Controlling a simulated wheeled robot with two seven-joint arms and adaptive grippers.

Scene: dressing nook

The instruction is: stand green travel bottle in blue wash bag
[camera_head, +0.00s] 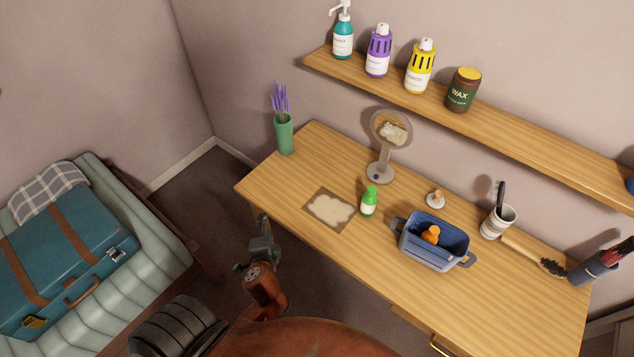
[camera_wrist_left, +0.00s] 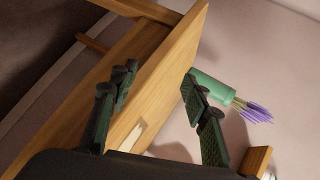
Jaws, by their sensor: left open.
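The green travel bottle (camera_head: 369,202) stands upright on the wooden table, with a white label and a bright green cap. The blue wash bag (camera_head: 434,241) stands open to its right, with an orange item (camera_head: 431,235) inside. My left gripper (camera_head: 259,245) is off the table's front left edge, lower left of the bottle and apart from it. In the left wrist view its two fingers (camera_wrist_left: 160,100) are spread with nothing between them. The bottle does not show clearly in that view. My right gripper is not in view.
A patterned mat (camera_head: 328,209) lies left of the bottle, and a round mirror (camera_head: 380,172) stands behind it. A green vase (camera_head: 284,136) is at the back left. A cup (camera_head: 497,222) and brush (camera_head: 535,256) are right of the bag. A shelf (camera_head: 500,125) overhangs the back.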

